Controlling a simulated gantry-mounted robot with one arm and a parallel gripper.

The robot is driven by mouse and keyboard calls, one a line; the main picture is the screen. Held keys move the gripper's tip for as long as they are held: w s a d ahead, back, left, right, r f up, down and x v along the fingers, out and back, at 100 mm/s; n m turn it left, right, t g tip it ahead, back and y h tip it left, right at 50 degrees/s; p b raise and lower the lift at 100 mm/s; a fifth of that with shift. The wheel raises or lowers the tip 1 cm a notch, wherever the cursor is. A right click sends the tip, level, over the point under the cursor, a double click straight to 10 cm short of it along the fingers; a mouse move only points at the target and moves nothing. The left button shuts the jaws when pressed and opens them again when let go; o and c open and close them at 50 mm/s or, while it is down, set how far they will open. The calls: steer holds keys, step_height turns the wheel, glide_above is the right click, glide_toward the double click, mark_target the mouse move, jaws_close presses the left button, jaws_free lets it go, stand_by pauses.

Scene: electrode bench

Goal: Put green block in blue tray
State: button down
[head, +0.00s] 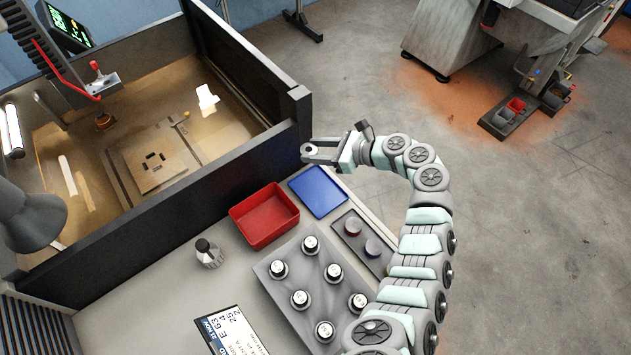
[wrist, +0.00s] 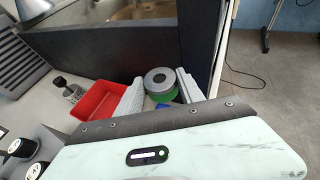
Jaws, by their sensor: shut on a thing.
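My gripper (head: 310,151) is shut on the green block and holds it in the air beside the dark wall, above the far side of the blue tray (head: 318,191). In the wrist view the green block (wrist: 166,97) is round, with a grey top and a green side, between the two pale fingers. In the head view only its grey top shows between the jaws; its green is hidden. A small blue patch of the tray (wrist: 164,106) shows below the block in the wrist view.
A red tray (head: 265,216) stands left of the blue one. The dark enclosure wall (head: 298,110) rises behind.

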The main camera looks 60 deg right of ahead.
mark_target(315, 184)
step_height(315, 184, down, 14)
steer(key=b, duration=0.3)
steer(key=shift+r, duration=0.1)
steer(key=c, duration=0.7)
jaws_free()
steer(key=p+v, duration=0.1)
steer(key=v, duration=1.1)
